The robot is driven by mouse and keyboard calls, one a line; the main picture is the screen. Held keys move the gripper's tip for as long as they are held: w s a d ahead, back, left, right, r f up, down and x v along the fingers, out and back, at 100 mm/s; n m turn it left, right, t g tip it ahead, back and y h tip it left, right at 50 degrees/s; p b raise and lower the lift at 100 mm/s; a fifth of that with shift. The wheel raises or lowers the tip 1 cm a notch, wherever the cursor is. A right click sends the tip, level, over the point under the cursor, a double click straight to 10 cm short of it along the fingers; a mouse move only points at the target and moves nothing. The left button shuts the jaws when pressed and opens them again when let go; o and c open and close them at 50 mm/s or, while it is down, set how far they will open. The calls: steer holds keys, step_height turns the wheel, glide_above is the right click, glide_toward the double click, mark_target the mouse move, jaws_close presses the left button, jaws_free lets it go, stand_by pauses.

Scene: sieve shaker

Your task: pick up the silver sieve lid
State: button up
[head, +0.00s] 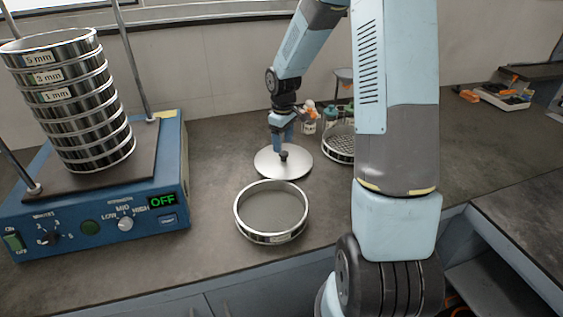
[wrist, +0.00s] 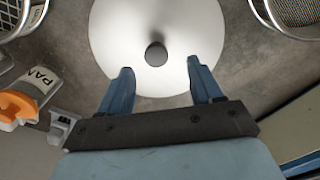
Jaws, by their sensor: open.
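The silver sieve lid (head: 270,163) is a round flat disc with a dark knob in its middle, lying on the bench. In the wrist view the lid (wrist: 120,35) fills the upper middle, with its knob (wrist: 156,54) near the centre. My gripper (head: 284,148) is above the lid and close to the knob. In the wrist view my gripper (wrist: 160,78) is open, its two blue fingers spread over the near part of the lid. The knob lies ahead of the gap between the fingertips, and nothing is held.
A sieve (head: 242,222) stands in front of the lid; another sieve (head: 333,151) stands behind my arm. Bottles (head: 309,122) stand behind the lid. The blue shaker (head: 150,200) at left carries a sieve stack (head: 90,117) and reads OFF. Bench at right is mostly clear.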

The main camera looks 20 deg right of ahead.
mark_target(283, 152)
steer(key=f, duration=0.5)
steer(key=shift+w, duration=0.35)
jaws_close()
